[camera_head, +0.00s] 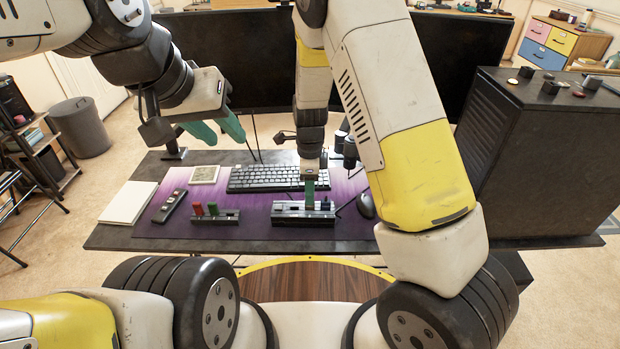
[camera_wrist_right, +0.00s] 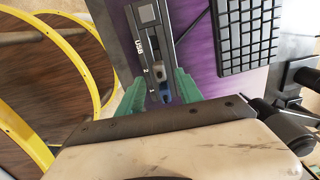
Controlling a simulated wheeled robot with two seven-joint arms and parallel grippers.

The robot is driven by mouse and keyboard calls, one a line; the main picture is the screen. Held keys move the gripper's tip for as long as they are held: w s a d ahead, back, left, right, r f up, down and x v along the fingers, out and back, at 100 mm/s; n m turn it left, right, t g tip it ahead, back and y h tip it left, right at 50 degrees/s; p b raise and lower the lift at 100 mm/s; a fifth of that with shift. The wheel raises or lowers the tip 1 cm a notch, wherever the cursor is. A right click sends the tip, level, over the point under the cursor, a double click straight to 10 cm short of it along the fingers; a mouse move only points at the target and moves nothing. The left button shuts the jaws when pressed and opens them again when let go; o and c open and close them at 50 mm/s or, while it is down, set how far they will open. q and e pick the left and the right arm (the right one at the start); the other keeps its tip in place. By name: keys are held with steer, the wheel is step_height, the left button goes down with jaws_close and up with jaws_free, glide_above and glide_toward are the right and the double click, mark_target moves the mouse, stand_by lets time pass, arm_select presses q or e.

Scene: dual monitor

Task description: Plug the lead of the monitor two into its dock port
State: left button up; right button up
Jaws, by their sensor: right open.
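The grey dock (camera_head: 290,211) lies on the purple mat in front of the keyboard. In the right wrist view the dock (camera_wrist_right: 150,45) is marked USB, 2 and 1. A blue plug (camera_wrist_right: 166,97) is at the port marked 1, and a grey piece (camera_wrist_right: 158,73) is by the 2. I cannot tell how deep the blue plug sits. My right gripper (camera_wrist_right: 158,95) is open, its green fingers on either side of the dock's port end, apart from the blue plug. Two dark monitors (camera_head: 238,55) stand behind.
A small rack (camera_head: 230,216) with red and green pieces stands left of the dock. A remote (camera_head: 170,205), a white pad (camera_head: 128,203), the keyboard (camera_head: 265,178) and a mouse (camera_head: 366,205) lie around. A large black case (camera_head: 540,150) fills the right side. A thin cable (camera_wrist_right: 190,28) runs beside the dock.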

steer(key=shift+r, duration=1.55)
steer(key=shift+r, duration=0.15)
steer(key=s+d+r+n+t+y, duration=0.1)
steer(key=s+d+r+n, duration=0.25)
steer(key=r, duration=0.45)
steer(key=s+d+r+n+t+y, duration=0.1)
steer(key=s+d+r+n+t, duration=0.15)
steer(key=s+r+n, duration=0.4)
steer(key=s+d+r+n+y, duration=0.1)
steer(key=s+d+r+n, duration=0.2)
steer(key=r, duration=0.6)
steer(key=s+d+r+n+t, duration=0.2)
steer(key=s+d+r+n, duration=0.1)
steer(key=s+d+n, duration=0.2)
steer(key=shift+s+d+r+n+t+h, duration=0.15)
steer(key=shift+s+r+n+t+h, duration=0.25)
steer(key=shift+s, duration=0.45)
arm_select(q)
steer(key=shift+c, duration=0.5)
